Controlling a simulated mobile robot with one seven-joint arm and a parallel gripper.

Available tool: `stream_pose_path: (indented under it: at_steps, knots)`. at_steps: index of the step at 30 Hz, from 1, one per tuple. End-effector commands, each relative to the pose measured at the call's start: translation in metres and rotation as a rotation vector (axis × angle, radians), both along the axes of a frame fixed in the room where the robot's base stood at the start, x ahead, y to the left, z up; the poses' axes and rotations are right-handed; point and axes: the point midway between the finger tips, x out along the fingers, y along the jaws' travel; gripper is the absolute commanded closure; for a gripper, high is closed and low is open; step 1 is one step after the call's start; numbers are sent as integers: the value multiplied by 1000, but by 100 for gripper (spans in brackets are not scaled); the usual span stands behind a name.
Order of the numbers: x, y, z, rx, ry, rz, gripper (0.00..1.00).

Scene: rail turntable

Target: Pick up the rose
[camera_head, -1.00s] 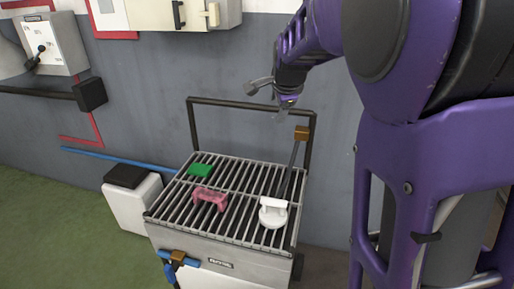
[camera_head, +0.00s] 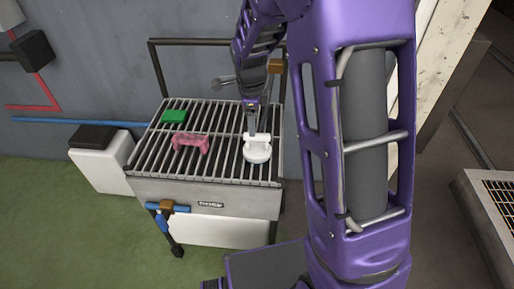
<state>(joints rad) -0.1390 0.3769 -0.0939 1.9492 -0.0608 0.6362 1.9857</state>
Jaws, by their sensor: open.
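No flower shape shows on the grill-like cart top (camera_head: 153,157). A pink, rose-coloured object (camera_head: 190,143), shaped like a game controller, lies on the bars at centre left. A green block (camera_head: 174,116) lies behind it to the left. A white round object with a raised block (camera_head: 257,153) sits at the right front. My gripper (camera_head: 252,128) is open, pointing down above or just behind the white object, to the right of the pink one. Its fingers are small and dark here, and I cannot tell whether they touch the white object.
A dark handle frame (camera_head: 153,75) with an orange-brown block (camera_head: 276,66) rises behind the cart. A white bin with a dark lid (camera_head: 97,160) stands at left. Blue valve handles (camera_head: 167,210) stick out in front. Green floor at left is clear.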

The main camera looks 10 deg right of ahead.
Motion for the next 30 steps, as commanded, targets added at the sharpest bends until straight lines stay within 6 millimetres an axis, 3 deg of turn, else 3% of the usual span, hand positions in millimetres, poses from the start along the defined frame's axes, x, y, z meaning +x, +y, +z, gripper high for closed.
stream_pose_path:
  at_steps: [3,13,21,29,30]
  knots:
    - [4,-2,-23,0,2,-1,34]
    - [8,-4,-43,1,-1,0,34]
    - [15,-10,-82,0,1,0,34]
    - [17,-9,-86,0,-2,1,34]
    - [17,-9,-86,0,-2,1,38]
